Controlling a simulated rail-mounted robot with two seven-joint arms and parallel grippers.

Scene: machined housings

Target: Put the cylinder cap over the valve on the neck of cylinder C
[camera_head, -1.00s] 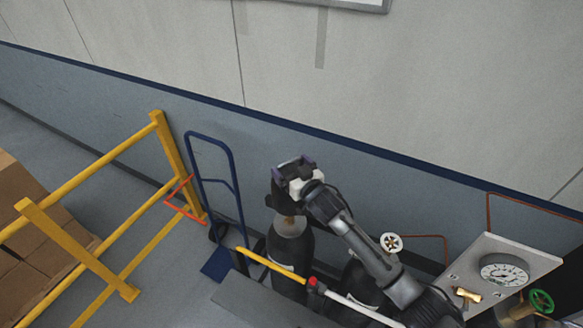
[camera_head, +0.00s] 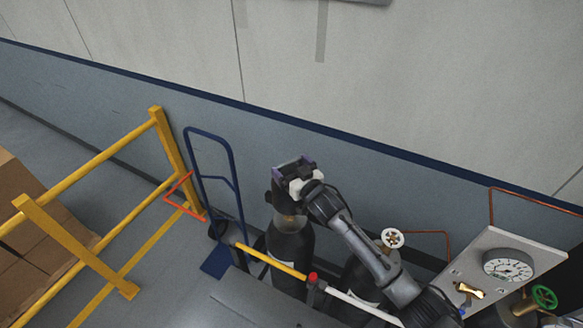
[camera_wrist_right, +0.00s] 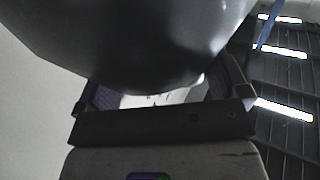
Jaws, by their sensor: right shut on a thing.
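My right gripper (camera_head: 294,181) is above a dark cylinder (camera_head: 290,243) with a paler shoulder. It is shut on the cylinder cap (camera_head: 280,200), a dark grey piece mostly hidden by the gripper in the head view. In the right wrist view the cap (camera_wrist_right: 145,45) is a large, smooth, rounded body between the two fingers (camera_wrist_right: 160,97). The cap is over the cylinder's neck. The valve is hidden, and I cannot tell whether the cap touches the shoulder. No letter on the cylinder is readable. My left gripper is not in view.
Another dark cylinder (camera_head: 357,278) with a white handwheel (camera_head: 392,238) stands to the right, partly behind my arm. A yellow, red and white bar (camera_head: 272,262) crosses in front. A blue hand truck (camera_head: 210,175) and yellow railing (camera_head: 90,185) are left. A gauge panel (camera_head: 530,247) is right.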

